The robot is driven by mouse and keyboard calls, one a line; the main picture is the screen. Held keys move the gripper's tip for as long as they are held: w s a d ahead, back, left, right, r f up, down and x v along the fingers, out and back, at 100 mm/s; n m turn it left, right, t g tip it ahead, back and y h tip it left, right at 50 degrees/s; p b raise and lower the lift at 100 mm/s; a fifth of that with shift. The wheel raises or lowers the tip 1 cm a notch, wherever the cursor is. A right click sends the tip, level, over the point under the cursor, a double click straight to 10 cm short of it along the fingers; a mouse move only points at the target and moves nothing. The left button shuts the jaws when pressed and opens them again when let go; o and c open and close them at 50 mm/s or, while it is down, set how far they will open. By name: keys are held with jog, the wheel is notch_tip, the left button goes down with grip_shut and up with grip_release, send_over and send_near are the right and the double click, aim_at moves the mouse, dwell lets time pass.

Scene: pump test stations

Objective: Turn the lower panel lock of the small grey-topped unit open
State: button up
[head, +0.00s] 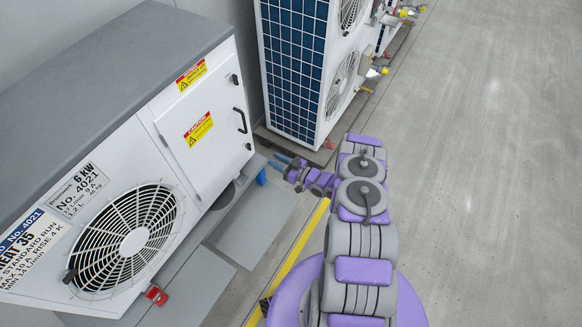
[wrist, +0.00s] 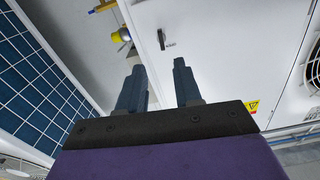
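The small grey-topped unit (head: 120,55) stands at the left in the head view. Its white door panel (head: 190,125) carries a dark handle (head: 241,121), an upper lock (head: 234,79) and the lower panel lock (head: 249,146). In the wrist view, which looks upside down, the lower lock (wrist: 163,39) is a small black piece on the white panel, beyond my fingertips. I cannot tell its turn state. My gripper (head: 278,161) is just right of the panel's lower edge. In the wrist view its two fingers (wrist: 158,75) are apart with nothing between them. The handle is hidden there.
A tall white unit (head: 337,95) with a blue grid side (head: 293,65) stands just behind my gripper. A yellow floor line (head: 300,250) runs beside grey plates (head: 255,225). A fan grille (head: 130,240) is left of the panel. Open floor (head: 480,180) lies right.

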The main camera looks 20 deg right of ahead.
jog(key=v, duration=0.6)
jog(key=shift+s+d+p, duration=0.2)
jog(key=shift+p, duration=0.1)
